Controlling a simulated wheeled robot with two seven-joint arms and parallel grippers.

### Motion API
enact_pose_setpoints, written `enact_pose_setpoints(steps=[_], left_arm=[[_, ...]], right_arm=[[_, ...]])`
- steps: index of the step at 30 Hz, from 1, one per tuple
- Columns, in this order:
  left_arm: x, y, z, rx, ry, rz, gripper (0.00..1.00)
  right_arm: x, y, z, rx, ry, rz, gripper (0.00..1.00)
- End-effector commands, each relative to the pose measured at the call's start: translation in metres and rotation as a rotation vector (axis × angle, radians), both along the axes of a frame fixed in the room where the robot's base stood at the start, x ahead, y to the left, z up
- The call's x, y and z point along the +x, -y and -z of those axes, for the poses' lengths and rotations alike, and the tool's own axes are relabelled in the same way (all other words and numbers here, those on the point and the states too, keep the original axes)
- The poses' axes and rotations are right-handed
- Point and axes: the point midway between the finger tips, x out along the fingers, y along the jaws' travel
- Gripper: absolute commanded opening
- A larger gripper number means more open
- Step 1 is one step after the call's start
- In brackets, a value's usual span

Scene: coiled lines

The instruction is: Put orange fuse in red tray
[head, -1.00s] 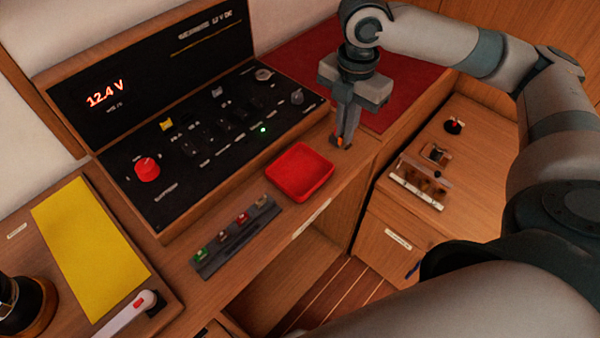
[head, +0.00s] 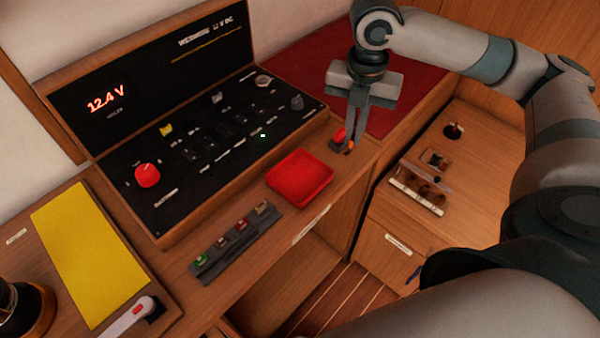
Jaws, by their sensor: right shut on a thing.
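The red tray (head: 301,176) is a shallow square dish on the wooden ledge in front of the black panel; its inside looks empty. My right gripper (head: 350,144) points down at the ledge, beyond the tray to its upper right. It is shut on a small orange piece, the orange fuse (head: 350,148), which shows at the fingertips. Most of the fuse is hidden by the fingers, and I cannot tell whether it touches the ledge. My left gripper is not in view.
A small red item (head: 339,135) on a dark base sits right beside the fingers. A grey fuse strip (head: 236,243) with several coloured fuses lies left of the tray. The black panel (head: 200,140) rises behind. Bare ledge lies between tray and gripper.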

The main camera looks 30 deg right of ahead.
Motion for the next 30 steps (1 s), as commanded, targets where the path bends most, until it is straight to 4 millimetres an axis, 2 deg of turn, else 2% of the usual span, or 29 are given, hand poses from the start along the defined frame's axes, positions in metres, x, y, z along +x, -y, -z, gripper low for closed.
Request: enact_pose_setpoints(steps=[5, 18, 23, 30], left_arm=[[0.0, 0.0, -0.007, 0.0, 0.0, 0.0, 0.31], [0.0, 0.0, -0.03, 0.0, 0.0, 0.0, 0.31], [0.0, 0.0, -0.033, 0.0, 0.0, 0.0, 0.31], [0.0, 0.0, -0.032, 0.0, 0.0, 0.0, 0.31]], right_arm=[[0.007, -0.019, 0.01, 0.002, -0.003, -0.004, 0.0], [0.038, -0.091, 0.056, 0.002, -0.003, -0.001, 0.0], [0.043, -0.103, 0.066, 0.001, -0.001, 0.0, 0.0], [0.044, -0.104, 0.068, 0.0, 0.0, 0.0, 0.0]])
